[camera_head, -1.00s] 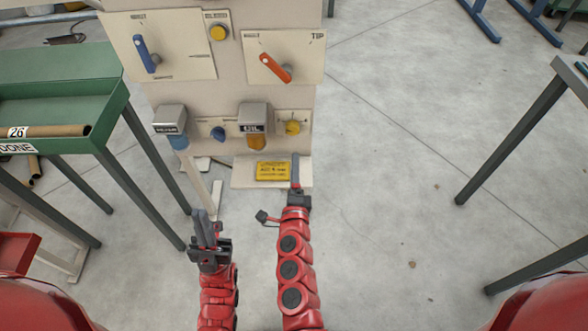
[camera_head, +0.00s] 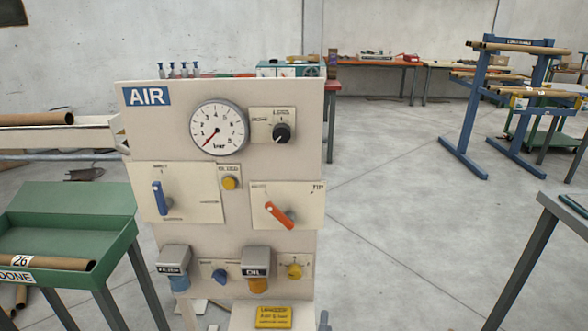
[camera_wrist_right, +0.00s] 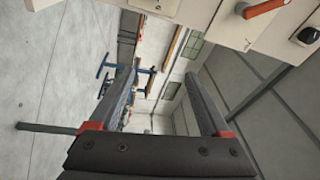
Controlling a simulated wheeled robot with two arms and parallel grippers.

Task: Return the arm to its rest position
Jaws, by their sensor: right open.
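My right gripper shows only as a small dark tip (camera_head: 324,320) at the bottom edge of the head view. In the right wrist view my right gripper (camera_wrist_right: 160,78) is open, with its two dark fingers apart and nothing between them. The cream air panel (camera_head: 240,170) stands in front of me, with the gripper low by its bottom right corner. The orange lever (camera_head: 280,215) is tilted, and it also shows at the top of the wrist view (camera_wrist_right: 265,7). The blue lever (camera_head: 161,198) is nearly upright. My left gripper is out of view.
The panel carries a round gauge (camera_head: 219,127) and a black knob (camera_head: 282,132). A green tray table (camera_head: 75,208) with a cardboard tube (camera_head: 50,263) stands at the left. A grey table (camera_head: 562,212) is at the right. Open floor (camera_head: 400,225) lies between panel and table.

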